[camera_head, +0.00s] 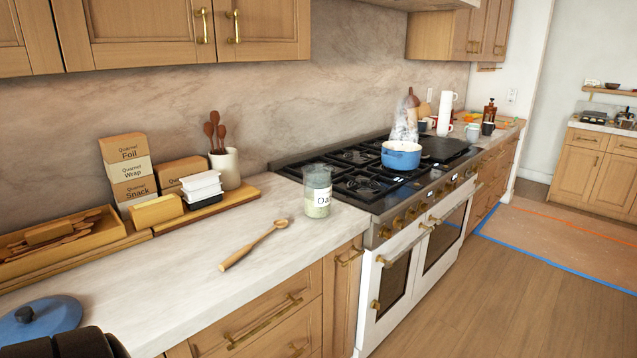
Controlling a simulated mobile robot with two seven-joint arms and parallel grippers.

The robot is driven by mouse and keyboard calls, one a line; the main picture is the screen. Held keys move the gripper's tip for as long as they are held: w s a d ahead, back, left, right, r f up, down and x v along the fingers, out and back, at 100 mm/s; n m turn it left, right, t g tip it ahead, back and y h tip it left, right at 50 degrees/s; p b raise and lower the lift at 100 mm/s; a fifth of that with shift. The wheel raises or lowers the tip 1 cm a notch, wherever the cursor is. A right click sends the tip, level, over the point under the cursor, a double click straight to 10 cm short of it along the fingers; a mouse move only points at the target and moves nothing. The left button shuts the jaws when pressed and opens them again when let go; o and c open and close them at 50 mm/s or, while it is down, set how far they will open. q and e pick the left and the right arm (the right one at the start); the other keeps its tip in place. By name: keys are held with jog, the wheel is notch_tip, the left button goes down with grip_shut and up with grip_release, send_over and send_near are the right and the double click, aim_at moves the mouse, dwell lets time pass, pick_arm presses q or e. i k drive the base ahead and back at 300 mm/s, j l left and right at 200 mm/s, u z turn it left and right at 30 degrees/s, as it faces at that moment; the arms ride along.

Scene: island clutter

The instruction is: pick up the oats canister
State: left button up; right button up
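The oats canister (317,193) is a clear container with a white label that reads "Oa", the rest being turned out of sight. It stands upright on the pale stone counter (190,265), just left of the stove. Its lower part shows pale green-beige contents. No fingers of either gripper show. A black rounded shape at the bottom left corner may be part of my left arm, well away from the canister.
A wooden spoon (252,246) lies left of the canister. The stove (368,205) with a blue pot (401,156) is to the right. Stacked boxes (128,168), a utensil crock (226,168) and a blue lid (42,318) are on the left. The counter front is mostly clear.

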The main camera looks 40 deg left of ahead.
aim_at(317, 178)
jog(key=j+u, duration=0.1)
jog(key=u, duration=0.4)
jog(key=i+u, duration=0.15)
jog(key=u, duration=0.85)
jog(key=i, duration=0.05)
